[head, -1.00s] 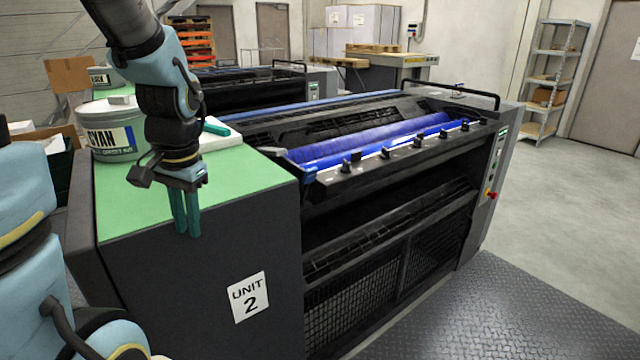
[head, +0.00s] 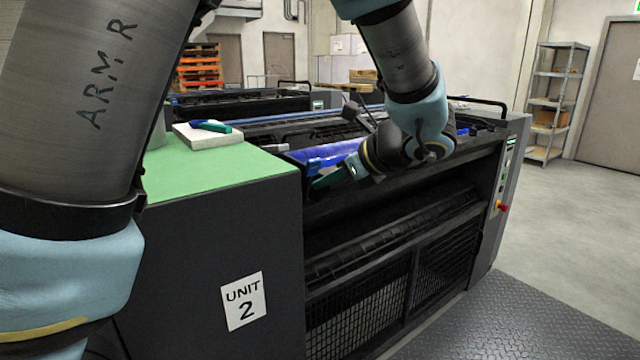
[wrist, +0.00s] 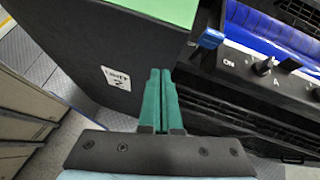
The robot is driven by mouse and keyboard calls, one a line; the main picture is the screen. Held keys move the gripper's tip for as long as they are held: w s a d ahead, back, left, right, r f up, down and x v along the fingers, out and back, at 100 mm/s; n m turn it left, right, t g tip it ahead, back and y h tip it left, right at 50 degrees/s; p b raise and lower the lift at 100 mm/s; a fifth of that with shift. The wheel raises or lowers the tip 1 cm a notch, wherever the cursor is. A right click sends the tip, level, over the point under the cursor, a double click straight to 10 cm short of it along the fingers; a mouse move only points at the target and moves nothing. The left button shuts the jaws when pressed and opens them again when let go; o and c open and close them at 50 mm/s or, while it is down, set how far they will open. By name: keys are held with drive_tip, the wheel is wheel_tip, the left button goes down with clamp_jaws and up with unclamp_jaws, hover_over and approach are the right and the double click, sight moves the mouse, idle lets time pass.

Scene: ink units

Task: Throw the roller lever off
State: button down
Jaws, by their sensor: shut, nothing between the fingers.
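The roller lever has a blue grip (wrist: 210,38) on a dark arm, at the left end of the press's front bar. In the wrist view it lies to the right of my fingertips, with a gap in the picture. An "ON" mark is on the bar right of it. In the head view the blue grip (head: 326,163) shows just above my gripper (head: 318,184), at the roller's left end. My gripper's green fingers (wrist: 160,72) are shut together and empty. I cannot tell the depth between fingers and lever.
Blue rollers (wrist: 262,30) lie behind the bar, which carries several dark knobs (wrist: 263,68). The green-topped cabinet (head: 215,172) marked "UNIT 2" stands left, with a white block (head: 200,135) on top. A dark opening lies below the bar.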

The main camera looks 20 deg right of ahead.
drive_tip(key=s+d+r+m+t+h+b, duration=0.1)
drive_tip(key=s+d+m+t, duration=0.1)
drive_tip(key=d, duration=0.4)
drive_tip(key=shift+s+d+m+t+h, duration=0.15)
drive_tip(key=shift+s+m+t+h, duration=0.2)
drive_tip(key=shift+s+m, duration=0.35)
drive_tip(key=shift+w, duration=0.15)
approach(313, 170)
wheel_tip(313, 170, down, 4)
drive_tip(key=w, duration=0.2)
drive_tip(key=shift+w+a+r+p, duration=0.15)
drive_tip(key=shift+w+r+p, duration=0.15)
drive_tip(key=shift+w, duration=0.25)
drive_tip(key=shift+w+a+r+p, duration=0.2)
drive_tip(key=shift+w+p, duration=0.15)
drive_tip(key=shift+w, duration=0.2)
drive_tip(key=shift+w+a+r+p, duration=0.1)
drive_tip(key=shift+w+r+p, duration=0.1)
drive_tip(key=shift+w+p, duration=0.25)
drive_tip(key=shift+w+r, duration=0.1)
drive_tip(key=shift+w, duration=0.05)
